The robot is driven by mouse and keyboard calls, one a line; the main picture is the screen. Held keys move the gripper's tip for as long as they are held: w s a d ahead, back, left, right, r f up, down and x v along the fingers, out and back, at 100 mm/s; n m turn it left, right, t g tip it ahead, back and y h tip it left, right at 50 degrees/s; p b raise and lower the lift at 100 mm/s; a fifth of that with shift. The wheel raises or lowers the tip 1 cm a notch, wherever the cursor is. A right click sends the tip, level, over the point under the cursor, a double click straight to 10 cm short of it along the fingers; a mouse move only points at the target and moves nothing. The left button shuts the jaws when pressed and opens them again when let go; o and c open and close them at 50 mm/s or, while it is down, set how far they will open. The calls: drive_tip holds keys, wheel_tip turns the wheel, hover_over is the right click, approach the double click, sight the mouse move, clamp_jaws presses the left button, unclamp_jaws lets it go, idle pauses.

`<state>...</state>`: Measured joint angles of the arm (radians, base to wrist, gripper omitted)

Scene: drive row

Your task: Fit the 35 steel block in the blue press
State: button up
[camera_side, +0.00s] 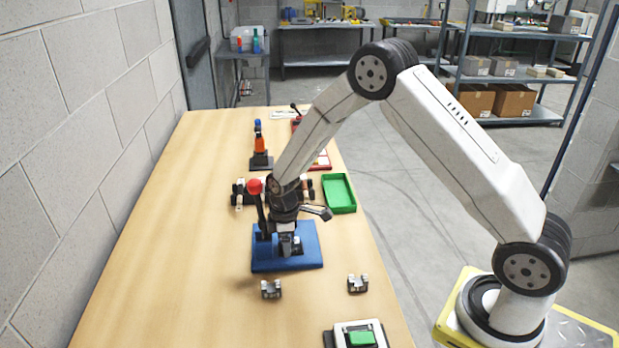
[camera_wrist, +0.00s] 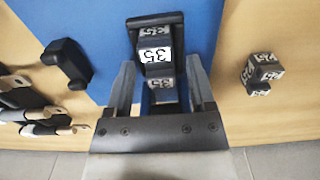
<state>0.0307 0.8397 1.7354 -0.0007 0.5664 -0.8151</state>
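The blue press (camera_side: 306,258) stands on the wooden table, with a red-knobbed lever (camera_side: 255,186); its blue plate (camera_wrist: 205,25) fills the top of the wrist view. The steel block marked 35 (camera_wrist: 155,56) is over the blue plate, under or beside a dark bar of the press; how it is seated I cannot tell. My gripper (camera_wrist: 160,85) is low at the press, fingers on either side of the block with blue showing in the gaps, so it looks open. In the side view my gripper (camera_side: 288,242) partly hides the block.
Two other steel blocks lie nearby, one in front of the press (camera_side: 271,289) and one to its right (camera_side: 358,284). A green tray (camera_side: 340,194) stands behind right. A white fixture with a green piece (camera_side: 361,338) is at the front. The table's left side is clear.

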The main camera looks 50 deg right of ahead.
drive_tip(key=shift+r, duration=0.1)
idle(0.3)
wheel_tip(320, 180, up, 7)
drive_tip(key=shift+f, duration=0.2)
drive_tip(key=shift+r, duration=0.5)
idle(0.5)
drive_tip(key=shift+s+r, duration=0.15)
drive_tip(key=shift+s, duration=0.05)
drive_tip(key=s+a+r+m+t, duration=0.1)
drive_tip(key=s+r+m, duration=0.4)
drive_tip(key=s, duration=1.2)
drive_tip(key=m+t, duration=0.1)
drive_tip(key=m, duration=0.3)
drive_tip(key=shift+s+a+r+t, duration=0.2)
drive_tip(key=shift+s+t, duration=0.1)
drive_tip(key=shift+s, duration=0.1)
